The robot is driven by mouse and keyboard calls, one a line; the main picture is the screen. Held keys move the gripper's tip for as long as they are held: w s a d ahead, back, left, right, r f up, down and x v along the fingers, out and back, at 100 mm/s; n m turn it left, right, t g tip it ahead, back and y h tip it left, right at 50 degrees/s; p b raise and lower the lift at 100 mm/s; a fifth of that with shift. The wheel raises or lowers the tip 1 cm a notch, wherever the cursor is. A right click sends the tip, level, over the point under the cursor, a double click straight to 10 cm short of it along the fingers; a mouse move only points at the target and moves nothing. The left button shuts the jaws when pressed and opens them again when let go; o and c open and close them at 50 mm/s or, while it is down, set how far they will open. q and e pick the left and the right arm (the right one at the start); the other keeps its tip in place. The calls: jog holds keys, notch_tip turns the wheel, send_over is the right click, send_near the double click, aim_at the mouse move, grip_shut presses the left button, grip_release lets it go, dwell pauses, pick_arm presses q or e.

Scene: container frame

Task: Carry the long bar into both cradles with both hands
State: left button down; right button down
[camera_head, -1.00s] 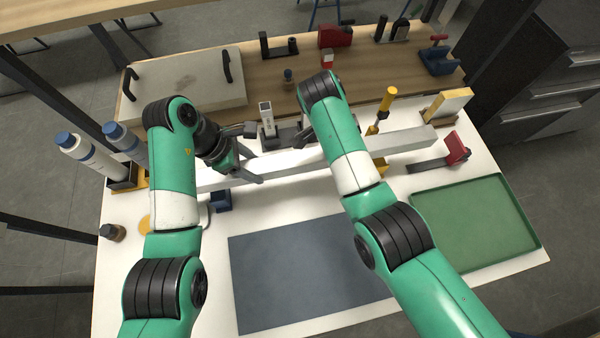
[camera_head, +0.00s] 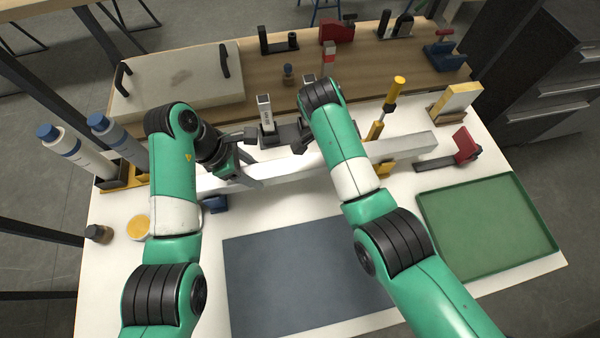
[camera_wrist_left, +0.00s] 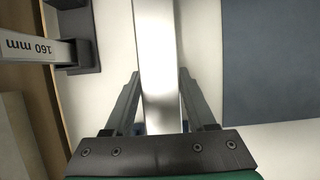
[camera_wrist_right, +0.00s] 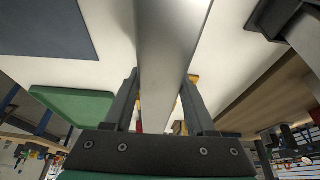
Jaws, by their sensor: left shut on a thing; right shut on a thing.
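The long bar (camera_head: 410,147) is a pale grey beam lying across the head view, its middle partly behind my right arm. My left gripper (camera_wrist_left: 160,78) is shut on the bar, one finger on each side, in the left wrist view. My right gripper (camera_wrist_right: 160,78) is shut on the bar likewise in the right wrist view; in the head view my arm mostly hides it. A blue block (camera_head: 216,204) shows at the bar's left end and a yellow block (camera_head: 384,169) below its right part; they may be the cradles. I cannot tell whether the bar touches them.
A yellow post (camera_head: 385,110) stands behind the bar. A red-ended dark fixture (camera_head: 464,146) is near its right end. A green tray (camera_head: 490,230) and blue-grey mat (camera_head: 300,275) lie in front. White bottles (camera_head: 75,150) stand left. A grey upright (camera_head: 265,112) stands behind.

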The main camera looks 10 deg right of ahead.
pick_arm(q)
jog(key=shift+c, duration=1.1)
grip_release()
pick_arm(e)
jog(key=shift+c, duration=1.1)
grip_release()
pick_arm(q)
jog(key=shift+p, duration=0.3)
